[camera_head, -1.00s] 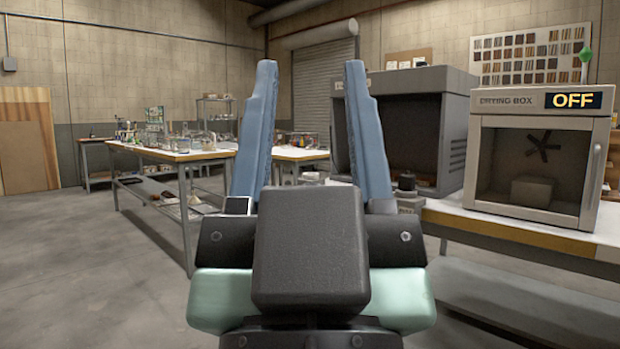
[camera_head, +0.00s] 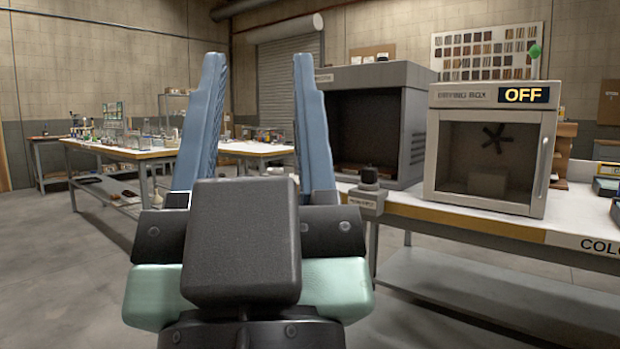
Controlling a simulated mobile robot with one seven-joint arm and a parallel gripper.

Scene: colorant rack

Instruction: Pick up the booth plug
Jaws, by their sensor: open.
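My gripper (camera_head: 259,65) stands upright in front of the camera, its two blue fingers wide apart with nothing between them. A black knob-like piece (camera_head: 369,176), which may be the booth plug, sits on a small grey labelled box (camera_head: 366,201) at the front left edge of the right bench. It is to the right of my gripper and apart from it. The label is too small to read surely. Behind it stands a dark grey open-fronted booth (camera_head: 416,125). My gripper hides part of the room behind it.
A drying box (camera_head: 490,207) marked OFF stands on the right bench (camera_head: 440,215), which has a lower shelf (camera_head: 480,290). Tables with small lab items (camera_head: 140,155) stand at the back left. The floor (camera_head: 60,270) at left is clear.

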